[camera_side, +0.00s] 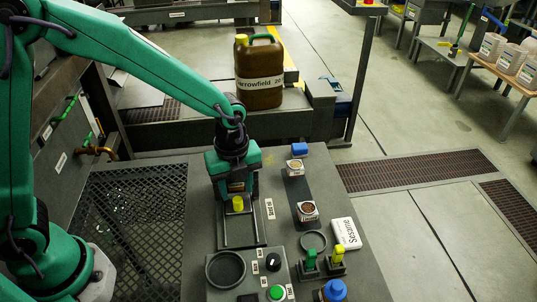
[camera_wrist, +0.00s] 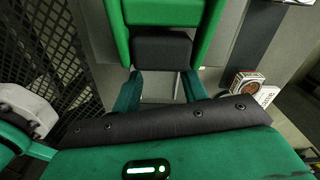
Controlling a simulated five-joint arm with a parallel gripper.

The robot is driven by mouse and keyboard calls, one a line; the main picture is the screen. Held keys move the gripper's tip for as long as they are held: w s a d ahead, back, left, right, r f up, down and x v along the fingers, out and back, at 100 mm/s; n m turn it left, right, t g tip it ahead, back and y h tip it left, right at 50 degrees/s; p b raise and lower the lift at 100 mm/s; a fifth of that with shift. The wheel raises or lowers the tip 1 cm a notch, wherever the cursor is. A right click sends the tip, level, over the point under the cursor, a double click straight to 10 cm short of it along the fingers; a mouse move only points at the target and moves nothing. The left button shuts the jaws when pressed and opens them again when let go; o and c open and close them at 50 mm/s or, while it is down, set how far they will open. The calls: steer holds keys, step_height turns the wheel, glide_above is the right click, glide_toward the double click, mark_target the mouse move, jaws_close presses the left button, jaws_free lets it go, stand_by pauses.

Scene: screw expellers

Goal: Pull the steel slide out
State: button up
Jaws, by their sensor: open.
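A grey metal slide frame (camera_side: 242,244) with two rails lies on the dark bench in the side view. A yellow knob (camera_side: 238,203) stands at its far end; I cannot tell whether it is fixed to the steel slide. My gripper (camera_side: 238,189) is over that far end, pointing down, just behind or around the knob. In the wrist view my gripper (camera_wrist: 160,92) has its two teal fingers spread apart, with grey surface between them. The knob cannot be made out in the wrist view. Contact between fingers and slide is hidden.
A round dark dish (camera_side: 225,269) and a button panel (camera_side: 268,280) are in front. A brown jerrycan (camera_side: 259,75) stands behind.

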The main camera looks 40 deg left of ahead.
mark_target(237, 199)
steer(key=shift+f, duration=1.75)
jaws_close()
